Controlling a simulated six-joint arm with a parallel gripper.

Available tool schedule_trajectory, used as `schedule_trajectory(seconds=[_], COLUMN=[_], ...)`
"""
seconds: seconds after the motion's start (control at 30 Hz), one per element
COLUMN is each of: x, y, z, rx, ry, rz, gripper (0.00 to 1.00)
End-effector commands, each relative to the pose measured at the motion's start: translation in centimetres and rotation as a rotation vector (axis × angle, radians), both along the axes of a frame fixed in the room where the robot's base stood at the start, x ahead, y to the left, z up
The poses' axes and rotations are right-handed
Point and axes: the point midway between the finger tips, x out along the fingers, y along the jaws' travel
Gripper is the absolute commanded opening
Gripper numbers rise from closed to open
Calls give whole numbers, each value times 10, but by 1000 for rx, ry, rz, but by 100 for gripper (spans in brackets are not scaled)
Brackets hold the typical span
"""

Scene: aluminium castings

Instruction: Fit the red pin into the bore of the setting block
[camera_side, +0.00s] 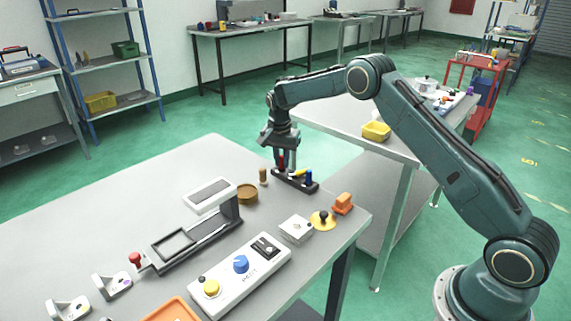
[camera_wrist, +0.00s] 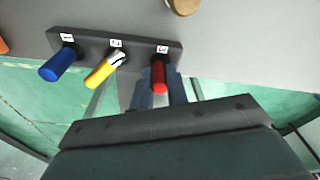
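The red pin (camera_wrist: 159,76) stands in the right-hand slot of a dark rack (camera_wrist: 90,42), beside a yellow pin (camera_wrist: 104,71) and a blue pin (camera_wrist: 57,66). My gripper (camera_side: 284,163) is down at the rack, with its fingers on either side of the red pin; in the wrist view, my gripper (camera_wrist: 161,88) also straddles it. I cannot tell whether the fingers touch the pin. A small pale block (camera_side: 296,229) with a dark mark on top stands nearer the table's right edge; it may be the setting block, but its bore is not clear.
A brown round piece (camera_side: 247,194) and a tan peg (camera_side: 263,176) stand left of the rack. A yellow-based knob (camera_side: 323,220) and an orange piece (camera_side: 343,203) stand near the right edge. A control box (camera_side: 240,272) and a dark-framed fixture (camera_side: 180,246) occupy the front. The table's left side is clear.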

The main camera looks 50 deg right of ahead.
Motion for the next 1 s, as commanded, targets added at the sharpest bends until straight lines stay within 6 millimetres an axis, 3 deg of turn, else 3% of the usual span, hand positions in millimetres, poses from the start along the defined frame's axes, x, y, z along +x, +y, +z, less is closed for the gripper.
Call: schedule_trajectory(seconds=[0.47,1.0], x=[1,1], y=[0,0], z=[8,81], rx=[0,-1], ry=[-2,-4], rz=[0,0], gripper=[0,0])
